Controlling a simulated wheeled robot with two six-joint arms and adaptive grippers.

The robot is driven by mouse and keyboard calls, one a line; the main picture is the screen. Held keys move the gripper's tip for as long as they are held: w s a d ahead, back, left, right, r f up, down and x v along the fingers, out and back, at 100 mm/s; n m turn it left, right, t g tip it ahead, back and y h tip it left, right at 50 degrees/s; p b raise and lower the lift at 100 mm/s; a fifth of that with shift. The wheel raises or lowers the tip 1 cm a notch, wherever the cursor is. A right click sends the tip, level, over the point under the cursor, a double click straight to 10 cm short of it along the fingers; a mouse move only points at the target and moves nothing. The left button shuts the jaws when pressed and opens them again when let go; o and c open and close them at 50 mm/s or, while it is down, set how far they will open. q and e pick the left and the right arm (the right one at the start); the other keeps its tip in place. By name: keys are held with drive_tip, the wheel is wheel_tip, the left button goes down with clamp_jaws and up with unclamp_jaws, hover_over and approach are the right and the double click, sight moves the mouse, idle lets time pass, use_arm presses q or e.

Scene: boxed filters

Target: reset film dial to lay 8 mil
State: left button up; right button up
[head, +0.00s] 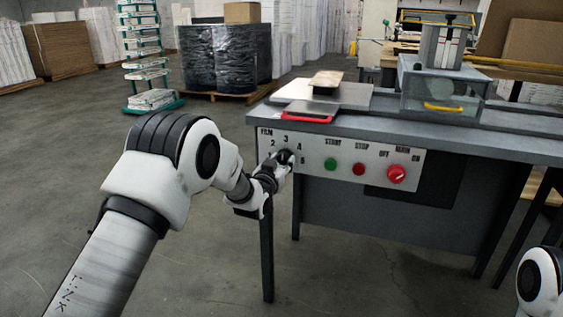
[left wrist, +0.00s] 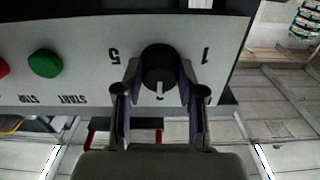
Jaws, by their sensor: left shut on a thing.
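The film dial (left wrist: 158,66) is a round black knob on the light control panel (left wrist: 250,22). In the left wrist view, which is upside down, the dial's white mark points down the picture, toward the panel's top. The printed 5 and 1 show either side of it. My left gripper (left wrist: 160,97) has a finger on each side of the knob and is shut on it. In the head view my left gripper (head: 283,163) is at the panel's left end and partly hides the dial, whose numbers 2, 3, 4 and 5 show around it. My right gripper is out of view.
Right of the dial are a green start button (head: 331,164), a red stop button (head: 359,168) and a red main knob (head: 396,174). Open floor lies to the left.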

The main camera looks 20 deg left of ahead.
use_arm(q)
drive_tip(key=shift+r+m, duration=0.2)
drive_tip(key=shift+m, duration=0.1)
drive_tip(key=m+p, duration=0.1)
drive_tip(key=m, duration=0.2)
drive_tip(key=shift+m, duration=0.4)
drive_tip(key=m+p, duration=0.1)
drive_tip(key=m, duration=0.4)
drive_tip(key=shift+a+r+p, duration=0.1)
drive_tip(key=shift+p, duration=0.2)
drive_tip(key=m+p, duration=0.1)
drive_tip(key=m, duration=0.4)
drive_tip(key=shift+w+r+m, duration=0.1)
drive_tip(key=shift+r+m, duration=0.05)
drive_tip(key=shift+m, duration=2.45)
